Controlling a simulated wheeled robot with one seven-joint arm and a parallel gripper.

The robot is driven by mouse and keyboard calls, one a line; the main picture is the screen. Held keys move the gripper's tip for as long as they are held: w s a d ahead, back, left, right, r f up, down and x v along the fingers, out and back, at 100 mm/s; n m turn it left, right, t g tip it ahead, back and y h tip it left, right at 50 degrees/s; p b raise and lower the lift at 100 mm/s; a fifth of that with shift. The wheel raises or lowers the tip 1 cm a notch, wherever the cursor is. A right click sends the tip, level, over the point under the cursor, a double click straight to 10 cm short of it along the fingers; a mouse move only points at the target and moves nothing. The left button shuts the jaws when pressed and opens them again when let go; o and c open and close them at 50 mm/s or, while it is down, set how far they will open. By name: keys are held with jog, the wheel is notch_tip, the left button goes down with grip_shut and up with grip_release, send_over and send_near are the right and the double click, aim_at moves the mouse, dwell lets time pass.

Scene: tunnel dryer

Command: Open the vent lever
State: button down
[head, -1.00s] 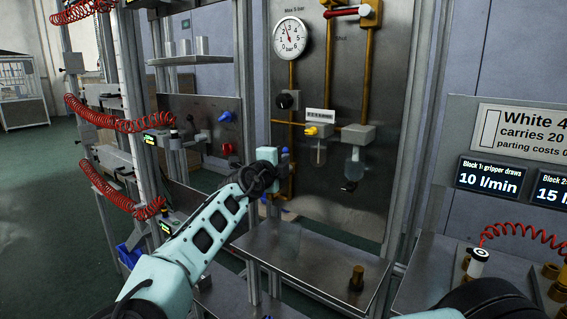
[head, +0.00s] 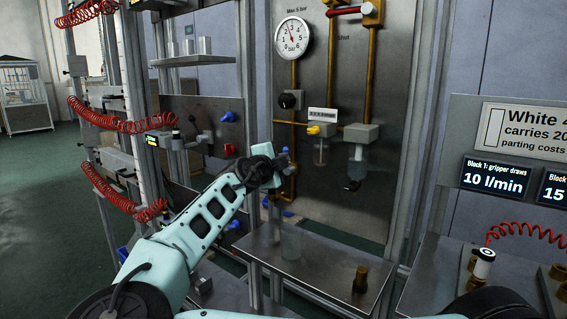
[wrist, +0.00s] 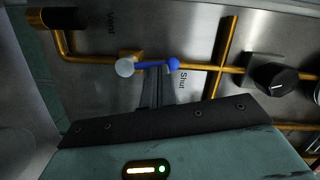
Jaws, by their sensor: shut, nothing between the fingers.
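The vent lever is a blue handle (wrist: 155,65) with a pale round cap at its left end and a blue knob at its right, in the wrist view. It lies along the brass pipe, its blue knob beside the "Shut" label (wrist: 183,81). The "Vent" label (wrist: 110,22) is up to the left. My gripper (wrist: 156,82) is shut and empty, its dark fingers reaching the middle of the lever. I cannot tell whether they touch it. In the head view my gripper (head: 283,168) is at the panel's left pipe, hiding most of the lever.
A black knob (wrist: 270,77) is right of the lever in the wrist view. The panel also carries a pressure gauge (head: 293,38), a yellow knob (head: 314,130) and a red handle (head: 347,10). A steel shelf (head: 325,275) below bears a brass piece (head: 360,279).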

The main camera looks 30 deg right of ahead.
jog(key=w+n+g+b, duration=0.1)
jog(key=n, duration=0.2)
jog(key=w+a+f+n+g+b, duration=0.1)
jog(key=w+n, duration=0.1)
jog(key=n, duration=0.2)
jog(key=w+f+n+g+b, duration=0.1)
jog(key=n, duration=0.3)
jog(key=shift+w+a+f, duration=0.15)
jog(key=shift+w+a, duration=0.1)
jog(key=shift+a, duration=0.05)
dwell(0.4)
